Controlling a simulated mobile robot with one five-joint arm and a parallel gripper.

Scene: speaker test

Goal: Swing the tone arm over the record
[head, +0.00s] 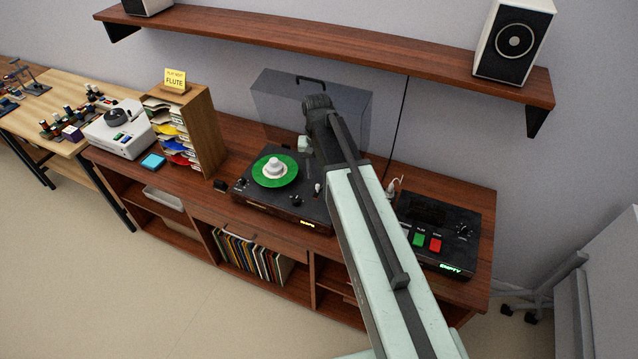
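The turntable (262,203) is a dark box on the wooden cabinet, with a small amber display at its front right. A small green record (262,180) lies on it, with a white stepped piece (275,168) at its centre. I cannot make out the tone arm; my own arm covers the turntable's right side. A small pale upright part (317,188) shows near that side. My gripper (304,145) shows only as a small pale piece below my arm's bend, above the turntable's back right. Its fingers are too hidden to tell open from shut.
A clear raised lid (285,100) stands behind the turntable. A black device (460,225) with green and red buttons sits right of my arm. A wooden sorter (203,130) with a yellow "FLUTE" card (175,79) stands left. A shelf (330,45) with speakers hangs above.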

